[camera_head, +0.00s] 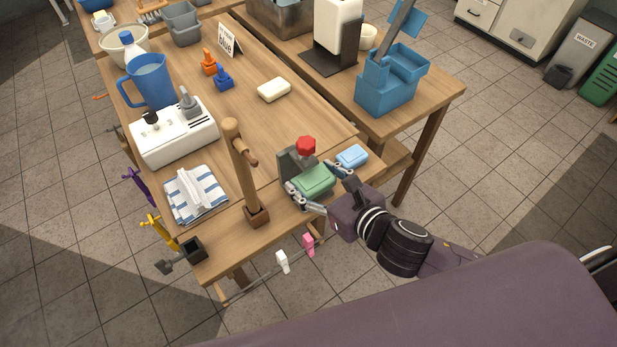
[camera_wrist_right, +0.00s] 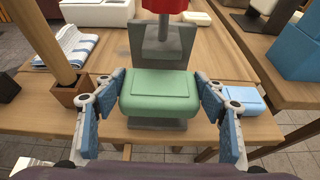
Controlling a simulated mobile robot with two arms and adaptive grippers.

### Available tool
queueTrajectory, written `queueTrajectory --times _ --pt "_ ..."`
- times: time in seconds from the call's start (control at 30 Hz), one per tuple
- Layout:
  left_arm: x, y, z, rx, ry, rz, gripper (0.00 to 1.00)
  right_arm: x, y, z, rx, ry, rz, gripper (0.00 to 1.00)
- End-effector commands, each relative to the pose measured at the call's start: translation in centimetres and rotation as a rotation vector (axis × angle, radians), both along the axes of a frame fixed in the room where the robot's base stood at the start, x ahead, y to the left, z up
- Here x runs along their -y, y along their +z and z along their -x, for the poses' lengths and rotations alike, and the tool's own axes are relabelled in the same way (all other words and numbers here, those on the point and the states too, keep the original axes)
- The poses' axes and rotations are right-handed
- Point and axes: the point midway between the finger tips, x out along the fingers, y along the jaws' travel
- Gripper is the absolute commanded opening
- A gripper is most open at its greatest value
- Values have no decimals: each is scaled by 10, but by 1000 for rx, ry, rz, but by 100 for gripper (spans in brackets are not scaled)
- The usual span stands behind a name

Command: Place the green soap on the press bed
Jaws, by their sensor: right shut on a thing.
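The green soap (camera_head: 315,180) is between the fingers of my right gripper (camera_head: 322,188), near the front edge of the wooden table. In the right wrist view the green soap (camera_wrist_right: 160,97) sits level between the two blue-padded fingers (camera_wrist_right: 160,112), which touch its sides. The grey press (camera_head: 291,161) with its red knob (camera_head: 306,146) stands right behind the soap. The grey press bed (camera_wrist_right: 157,124) shows below the soap; I cannot tell whether the soap touches it. My left gripper is not in view.
A blue soap (camera_head: 352,156) lies close to the right of the press. A wooden post (camera_head: 241,170) stands to the left, beside a striped towel (camera_head: 195,193). A cream soap (camera_head: 274,90) lies farther back. The tabletop between the cream soap and the press is clear.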

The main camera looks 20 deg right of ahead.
Motion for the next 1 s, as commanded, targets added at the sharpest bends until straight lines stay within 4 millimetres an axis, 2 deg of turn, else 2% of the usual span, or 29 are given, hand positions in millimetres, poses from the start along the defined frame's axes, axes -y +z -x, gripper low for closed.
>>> queueTrajectory --times 0.07,0.2,0.43,0.83,0.87,1.0 --pt "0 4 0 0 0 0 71 -4 2 -12 3 -1 -2 36" --pt "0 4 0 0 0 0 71 -7 -2 -18 0 0 1 36" --pt "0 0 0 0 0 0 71 -7 -32 -18 -2 0 0 36" --pt "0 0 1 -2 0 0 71 -7 -38 -18 0 1 1 36" --pt "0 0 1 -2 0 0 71 -7 -39 -18 -1 0 1 66" --pt "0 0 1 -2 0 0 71 -7 -38 -18 -1 0 1 81"
